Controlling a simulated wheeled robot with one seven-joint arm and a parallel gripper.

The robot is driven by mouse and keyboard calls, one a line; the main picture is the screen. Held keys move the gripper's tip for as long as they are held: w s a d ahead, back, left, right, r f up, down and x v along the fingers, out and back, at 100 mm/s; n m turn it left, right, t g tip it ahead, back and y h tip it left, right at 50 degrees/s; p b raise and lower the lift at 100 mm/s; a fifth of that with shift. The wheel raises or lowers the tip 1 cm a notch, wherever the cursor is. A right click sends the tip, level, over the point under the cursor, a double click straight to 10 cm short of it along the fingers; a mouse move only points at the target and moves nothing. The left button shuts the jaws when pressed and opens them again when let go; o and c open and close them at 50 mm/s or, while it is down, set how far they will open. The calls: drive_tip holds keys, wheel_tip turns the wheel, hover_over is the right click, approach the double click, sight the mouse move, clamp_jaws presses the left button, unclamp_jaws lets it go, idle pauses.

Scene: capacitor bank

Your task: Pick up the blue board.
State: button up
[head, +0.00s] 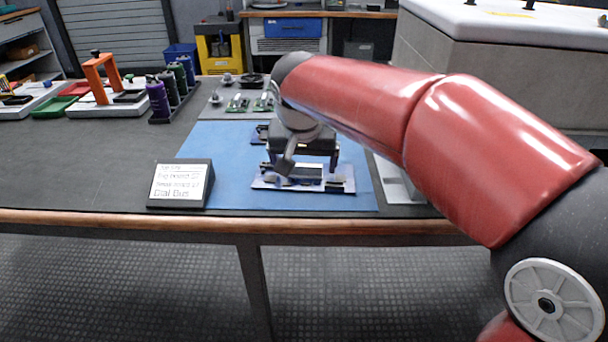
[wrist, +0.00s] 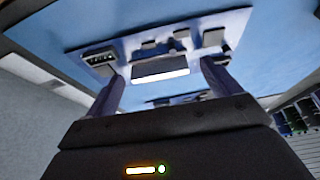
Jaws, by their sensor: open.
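The blue board (head: 262,184) looks pale bluish-white, with several dark and light parts on it, and lies flat on the blue mat near the table's front. It also fills the upper middle of the wrist view (wrist: 130,45). My gripper (head: 302,166) is open and points down at the board from just above. In the wrist view, the two fingers of my gripper (wrist: 163,86) stand apart, with a block on the board showing between them. I cannot tell whether the fingertips touch the board. My wrist and gripper hide part of the board's back edge in the head view.
Another board (head: 260,134) lies behind my gripper, partly hidden. Green boards (head: 238,103) sit on a grey tray farther back. Purple and dark cylinders (head: 158,98) stand back left.

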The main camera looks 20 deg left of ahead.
sight(304, 177)
drive_tip(key=c, duration=1.1)
drive_tip(key=shift+c, duration=0.2)
wheel_tip(304, 177, up, 20)
drive_tip(key=p, duration=0.1)
drive_tip(key=shift+p, duration=0.4)
